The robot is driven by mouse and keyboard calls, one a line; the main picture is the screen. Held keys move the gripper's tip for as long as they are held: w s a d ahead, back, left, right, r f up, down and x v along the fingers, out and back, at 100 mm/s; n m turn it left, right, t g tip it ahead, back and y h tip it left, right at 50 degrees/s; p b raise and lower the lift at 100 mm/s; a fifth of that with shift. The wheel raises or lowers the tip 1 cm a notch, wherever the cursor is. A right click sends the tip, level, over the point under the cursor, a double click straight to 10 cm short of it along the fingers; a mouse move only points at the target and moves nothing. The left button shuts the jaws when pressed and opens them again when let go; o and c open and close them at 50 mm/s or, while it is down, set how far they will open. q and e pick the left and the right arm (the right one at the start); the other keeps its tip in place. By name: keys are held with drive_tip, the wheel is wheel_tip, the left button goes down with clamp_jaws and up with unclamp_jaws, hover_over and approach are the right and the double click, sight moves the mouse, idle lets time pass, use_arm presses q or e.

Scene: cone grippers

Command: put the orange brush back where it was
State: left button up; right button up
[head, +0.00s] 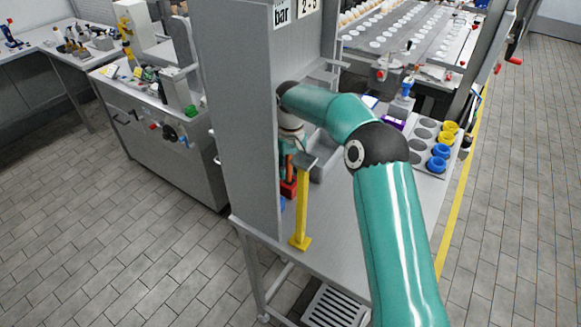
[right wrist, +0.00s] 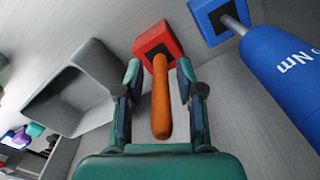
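The orange brush (right wrist: 160,105) shows in the right wrist view as an orange handle with one end in a square red holder (right wrist: 150,45). Its bristles are not visible. My right gripper (right wrist: 160,68) is open, with one finger on each side of the handle and a gap on both sides. In the head view the brush (head: 289,166) and red holder (head: 288,189) show small between the grey panel and a yellow post, and my right gripper (head: 287,170) there is mostly hidden. My left gripper is not in view.
A blue tool (right wrist: 275,60) stands in a blue holder (right wrist: 215,18) beside the red one. A grey bin (right wrist: 70,90) lies on the other side. In the head view the yellow post (head: 302,210) and tall grey panel (head: 238,110) stand close to the gripper.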

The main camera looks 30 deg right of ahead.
drive_tip(key=shift+r, duration=0.2)
wheel_tip(320, 180, up, 11)
drive_tip(key=shift+f+p, duration=0.1)
drive_tip(key=shift+p, duration=0.25)
drive_tip(key=shift+r, duration=0.5)
drive_tip(key=shift+d, duration=0.1)
